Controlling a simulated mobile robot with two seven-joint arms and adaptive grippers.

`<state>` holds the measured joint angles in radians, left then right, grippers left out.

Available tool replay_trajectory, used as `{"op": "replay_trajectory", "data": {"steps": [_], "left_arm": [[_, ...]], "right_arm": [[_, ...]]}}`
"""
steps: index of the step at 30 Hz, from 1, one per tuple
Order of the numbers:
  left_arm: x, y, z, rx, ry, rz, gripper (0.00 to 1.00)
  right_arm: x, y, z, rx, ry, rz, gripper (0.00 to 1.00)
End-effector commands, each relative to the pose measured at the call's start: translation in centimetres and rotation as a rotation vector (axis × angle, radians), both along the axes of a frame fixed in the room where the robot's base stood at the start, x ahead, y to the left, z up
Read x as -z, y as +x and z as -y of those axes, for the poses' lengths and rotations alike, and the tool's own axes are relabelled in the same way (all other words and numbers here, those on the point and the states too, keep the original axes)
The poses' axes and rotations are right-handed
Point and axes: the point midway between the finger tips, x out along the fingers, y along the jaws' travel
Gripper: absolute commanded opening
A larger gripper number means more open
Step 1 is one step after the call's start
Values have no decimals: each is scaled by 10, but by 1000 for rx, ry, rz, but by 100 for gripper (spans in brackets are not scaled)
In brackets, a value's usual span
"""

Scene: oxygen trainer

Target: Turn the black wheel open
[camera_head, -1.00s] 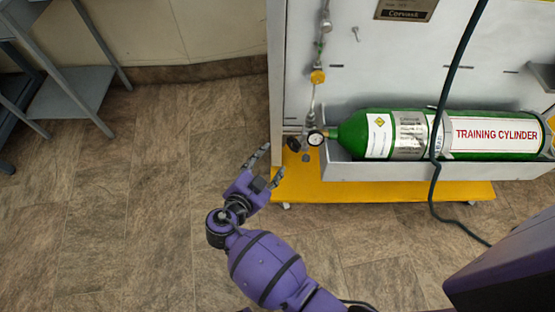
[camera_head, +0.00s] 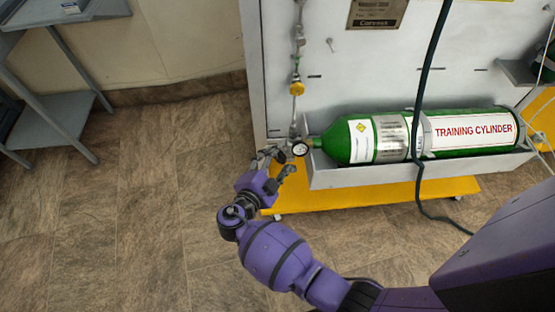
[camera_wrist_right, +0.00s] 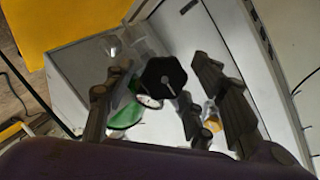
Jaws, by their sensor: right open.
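The black wheel (camera_wrist_right: 165,77) is a dark lobed knob in the middle of the right wrist view, with a pale stem or pointer across its face. My right gripper (camera_head: 277,161) is open, with its fingers on either side of the wheel in the wrist view; I see no firm contact. In the head view the fingers largely hide the wheel, just left of the round gauge (camera_head: 299,149). The green training cylinder (camera_head: 366,139) lies on its side to the right of the gauge; its green end also shows in the wrist view (camera_wrist_right: 126,115). My left gripper is not in view.
The cylinder rests in a grey tray (camera_head: 345,178) on a white panel with a yellow base (camera_head: 395,196). A dark hose (camera_head: 419,120) hangs across the cylinder. A grey shelf stand (camera_head: 55,110) stands at the far left. Floor between is clear.

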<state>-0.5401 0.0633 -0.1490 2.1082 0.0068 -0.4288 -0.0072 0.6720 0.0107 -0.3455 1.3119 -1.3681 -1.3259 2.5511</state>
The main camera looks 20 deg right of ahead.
Motion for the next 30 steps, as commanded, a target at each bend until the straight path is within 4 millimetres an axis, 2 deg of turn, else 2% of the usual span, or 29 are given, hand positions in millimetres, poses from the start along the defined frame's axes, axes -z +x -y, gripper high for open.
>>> {"op": "replay_trajectory", "data": {"steps": [7, 16, 23, 30], "left_arm": [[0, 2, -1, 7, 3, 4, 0], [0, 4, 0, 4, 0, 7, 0], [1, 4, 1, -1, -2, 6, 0], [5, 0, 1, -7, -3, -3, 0]], "right_arm": [[0, 0, 1, 0, -1, -1, 49], [1, 0, 1, 1, 0, -3, 10], [3, -1, 1, 2, -7, -23, 10], [4, -3, 1, 5, -51, -121, 10]]}}
